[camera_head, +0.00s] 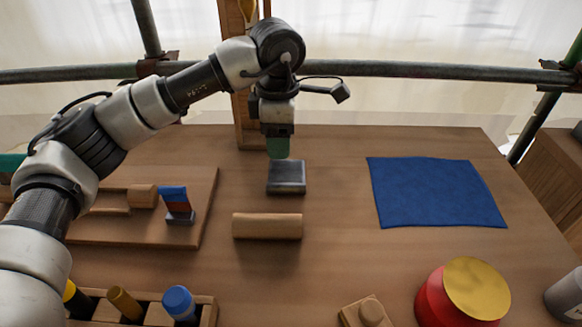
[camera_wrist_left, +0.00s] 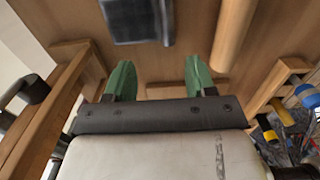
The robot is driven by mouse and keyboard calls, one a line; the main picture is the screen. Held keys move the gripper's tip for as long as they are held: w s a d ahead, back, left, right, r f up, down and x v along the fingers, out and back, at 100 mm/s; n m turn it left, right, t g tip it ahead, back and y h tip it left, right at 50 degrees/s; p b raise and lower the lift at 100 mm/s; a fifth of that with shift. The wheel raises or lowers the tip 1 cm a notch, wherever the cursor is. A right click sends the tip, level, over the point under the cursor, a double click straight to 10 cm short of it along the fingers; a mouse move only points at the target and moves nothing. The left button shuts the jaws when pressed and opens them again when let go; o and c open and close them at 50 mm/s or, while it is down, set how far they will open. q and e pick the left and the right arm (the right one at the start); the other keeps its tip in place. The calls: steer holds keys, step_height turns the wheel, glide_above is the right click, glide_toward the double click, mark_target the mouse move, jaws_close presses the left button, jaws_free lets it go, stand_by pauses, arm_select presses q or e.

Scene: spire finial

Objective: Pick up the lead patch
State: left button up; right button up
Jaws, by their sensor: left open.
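The lead patch (camera_head: 286,178), a dark grey square piece, lies flat on the wooden table near its far middle. It also shows at the top edge of the left wrist view (camera_wrist_left: 137,20), partly cut off. My left gripper (camera_head: 278,148) points down just behind the patch in the head view, and its green fingers overlap the patch's far edge there. In the left wrist view its two fingers (camera_wrist_left: 160,78) stand wide apart with nothing between them. The patch lies beyond the fingertips, outside the jaws. My right gripper is not in view.
A wooden roller (camera_head: 267,226) lies just in front of the patch. A wooden board (camera_head: 205,215) with tools is left, a blue cloth (camera_head: 435,192) right. A tool rack (camera_head: 208,312) and a red tin with a gold lid (camera_head: 475,288) stand in front. A wooden post rises behind.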

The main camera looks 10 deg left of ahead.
arm_select(q)
glide_above(286, 184)
steer(key=a, duration=0.1)
step_height(286, 184, down, 5)
steer(key=shift+w+a+r, duration=0.1)
steer(key=shift+w+r, duration=0.05)
steer(key=shift+w+f, duration=0.1)
steer(key=shift+f, duration=0.2)
steer(key=f, duration=0.2)
steer(key=d+f, duration=0.1)
steer(key=f, duration=0.1)
steer(key=shift+s+d, duration=0.1)
steer(key=shift+s, duration=0.2)
steer(key=shift+f, duration=0.55)
steer(key=shift+c, duration=0.4)
steer(key=shift+w+r, duration=0.1)
jaws_close()
